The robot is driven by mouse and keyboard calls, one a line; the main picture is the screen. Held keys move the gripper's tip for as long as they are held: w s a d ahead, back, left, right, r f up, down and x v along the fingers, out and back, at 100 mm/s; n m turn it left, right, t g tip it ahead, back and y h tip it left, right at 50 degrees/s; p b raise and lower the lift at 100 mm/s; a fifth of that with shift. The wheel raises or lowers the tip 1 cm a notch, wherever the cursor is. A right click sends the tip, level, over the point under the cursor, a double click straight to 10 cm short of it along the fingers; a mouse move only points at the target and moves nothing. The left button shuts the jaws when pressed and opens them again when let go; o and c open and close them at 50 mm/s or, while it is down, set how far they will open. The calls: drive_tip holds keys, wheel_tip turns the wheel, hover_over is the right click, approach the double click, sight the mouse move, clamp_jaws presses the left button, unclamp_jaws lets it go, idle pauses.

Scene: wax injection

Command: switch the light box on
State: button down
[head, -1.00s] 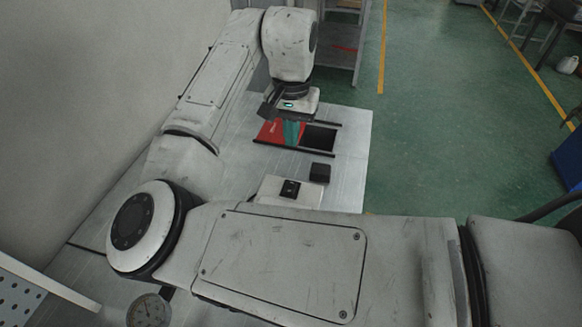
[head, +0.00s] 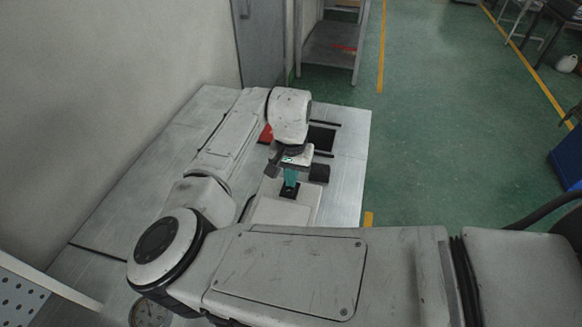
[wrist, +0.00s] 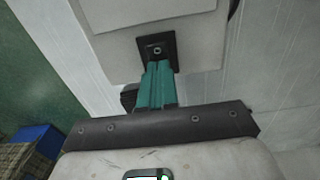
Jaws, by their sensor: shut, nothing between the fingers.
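The light box (head: 305,206) is a pale box on the metal table, partly hidden behind my arm in the head view. It also shows at the top of the wrist view (wrist: 110,55). Its black switch (wrist: 170,40) is a dark square plate with a small pale mark. My gripper (head: 290,184) has teal fingers that are shut and empty. In the wrist view the fingertips (wrist: 159,66) are at the lower edge of the switch. I cannot tell whether they touch it. No glow shows on the box.
A small black block (head: 319,172) stands close to the right of my gripper.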

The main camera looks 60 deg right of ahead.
drive_tip(key=shift+f, duration=0.15)
drive_tip(key=shift+d+f, duration=0.1)
drive_tip(key=shift+f, duration=0.3)
drive_tip(key=shift+s+f, duration=0.1)
drive_tip(key=shift+s+a+p, duration=0.15)
drive_tip(key=shift+a+p, duration=0.25)
drive_tip(key=shift+p, duration=0.2)
drive_tip(key=shift+a, duration=0.3)
drive_tip(key=shift+r+p, duration=0.55)
drive_tip(key=shift+r, duration=0.05)
wheel_tip(320, 180, up, 14)
drive_tip(key=p, duration=0.1)
drive_tip(key=shift+d+p, duration=0.25)
drive_tip(key=shift+p, duration=0.1)
drive_tip(key=shift+f, duration=0.1)
